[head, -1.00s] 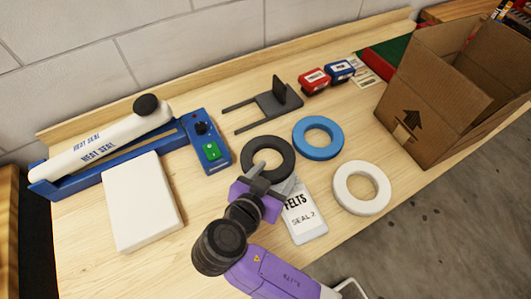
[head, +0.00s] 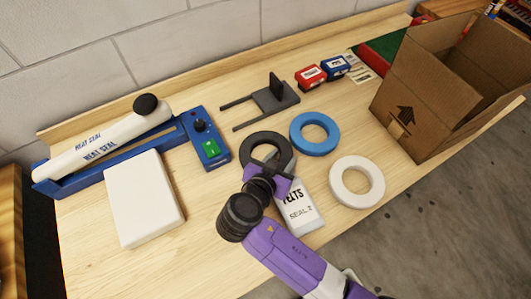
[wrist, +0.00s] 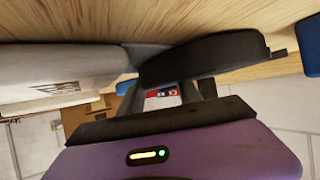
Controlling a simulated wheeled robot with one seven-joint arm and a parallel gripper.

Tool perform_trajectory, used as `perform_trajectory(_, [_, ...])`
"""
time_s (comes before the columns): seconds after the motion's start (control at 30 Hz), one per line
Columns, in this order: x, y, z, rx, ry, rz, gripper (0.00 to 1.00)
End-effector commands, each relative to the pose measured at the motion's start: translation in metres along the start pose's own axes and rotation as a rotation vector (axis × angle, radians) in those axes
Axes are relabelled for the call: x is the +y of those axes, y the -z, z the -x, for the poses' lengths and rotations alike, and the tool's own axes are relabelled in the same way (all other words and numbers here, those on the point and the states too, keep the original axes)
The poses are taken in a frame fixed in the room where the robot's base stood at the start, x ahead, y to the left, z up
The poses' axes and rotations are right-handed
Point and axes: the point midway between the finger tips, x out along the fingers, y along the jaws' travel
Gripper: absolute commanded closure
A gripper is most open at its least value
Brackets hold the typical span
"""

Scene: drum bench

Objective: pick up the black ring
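The black ring (head: 251,149) lies on the bench in the head view, left of the blue ring. My gripper (head: 280,170) is at its near right side, pointing at the bench, and its fingers overlap the ring's rim there. In the wrist view the black ring (wrist: 205,58) shows nearly edge-on, close to the fingers of my gripper (wrist: 170,88). The two fingers stand apart with a gap between them. The ring hides part of the fingertips, so I cannot tell whether they touch it.
A grey-white felts pouch (head: 300,210) lies beside my gripper. The blue ring (head: 297,134) and white ring (head: 337,184) lie to the right. A dark forked holder (head: 275,98) stands behind. The heat sealer (head: 213,150) is left and a cardboard box (head: 410,90) right.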

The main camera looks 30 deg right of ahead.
Motion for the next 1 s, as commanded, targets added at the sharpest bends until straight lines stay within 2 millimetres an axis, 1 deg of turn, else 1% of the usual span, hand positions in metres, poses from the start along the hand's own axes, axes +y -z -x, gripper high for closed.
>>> perform_trajectory(0.03, [0.0,0.0,0.0,0.0,0.0,0.0,0.78])
perform_trajectory(0.13, [0.0,0.0,0.0,0.0,0.0,0.0,0.98])
perform_trajectory(0.5, [0.0,0.001,0.0,0.0,0.0,0.0,0.98])
perform_trajectory(0.67, [-0.001,0.007,0.004,0.001,0.002,-0.002,0.99])
perform_trajectory(0.77, [-0.001,0.016,0.009,0.001,0.001,-0.004,0.99])
perform_trajectory(0.87, [-0.001,0.031,0.017,0.001,0.003,-0.005,0.99])
perform_trajectory(0.97, [-0.001,0.052,0.028,0.002,0.004,-0.007,0.99])
perform_trajectory(1.0, [-0.001,0.063,0.034,0.002,0.004,-0.008,0.99])
